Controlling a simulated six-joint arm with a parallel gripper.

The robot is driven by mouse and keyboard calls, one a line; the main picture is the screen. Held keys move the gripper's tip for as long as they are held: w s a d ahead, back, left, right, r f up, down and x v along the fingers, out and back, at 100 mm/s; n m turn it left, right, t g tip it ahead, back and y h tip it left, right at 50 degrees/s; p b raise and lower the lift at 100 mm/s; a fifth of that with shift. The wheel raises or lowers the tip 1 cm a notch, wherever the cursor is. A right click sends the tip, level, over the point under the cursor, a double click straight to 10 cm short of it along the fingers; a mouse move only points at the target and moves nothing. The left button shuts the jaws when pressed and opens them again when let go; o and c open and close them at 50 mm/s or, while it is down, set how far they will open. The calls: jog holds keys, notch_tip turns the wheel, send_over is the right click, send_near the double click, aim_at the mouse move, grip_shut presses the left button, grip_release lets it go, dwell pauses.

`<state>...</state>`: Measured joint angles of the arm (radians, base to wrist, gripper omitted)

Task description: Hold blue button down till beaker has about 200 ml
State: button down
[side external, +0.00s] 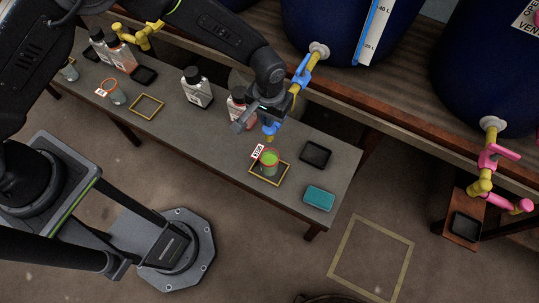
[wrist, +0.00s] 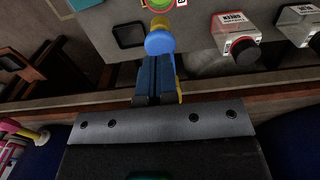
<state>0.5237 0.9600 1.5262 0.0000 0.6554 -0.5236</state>
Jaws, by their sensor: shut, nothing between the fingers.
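The blue button (side external: 271,127) is a round blue cap on a yellow tap end above the table. In the wrist view the blue button (wrist: 160,42) sits right at my fingertips. My gripper (wrist: 155,68) is shut, with its two dark fingers together and nothing between them. The fingertips appear to meet the button; whether it is pressed cannot be told. In the side view my gripper (side external: 262,114) is partly hidden by my wrist. The beaker (side external: 270,163) stands upright below, inside a yellow square, with green contents and a white tag. Its level against any marks cannot be read. Its rim shows at the wrist view's top edge (wrist: 158,4).
A blue-handled valve (side external: 301,73) on a blue vat (side external: 340,30) is behind my gripper. Bottles (side external: 197,88) stand left on the table. A black tray (side external: 315,154) and teal sponge (side external: 319,198) lie right of the beaker. Another valve with pink handles (side external: 490,165) is at far right.

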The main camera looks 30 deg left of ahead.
jog(key=shift+f, duration=0.9)
jog(key=shift+f, duration=0.75)
dwell(1.1)
jog(key=shift+r, duration=0.1)
notch_tip(320, 180, up, 8)
jog(key=shift+f, duration=0.1)
dwell(1.3)
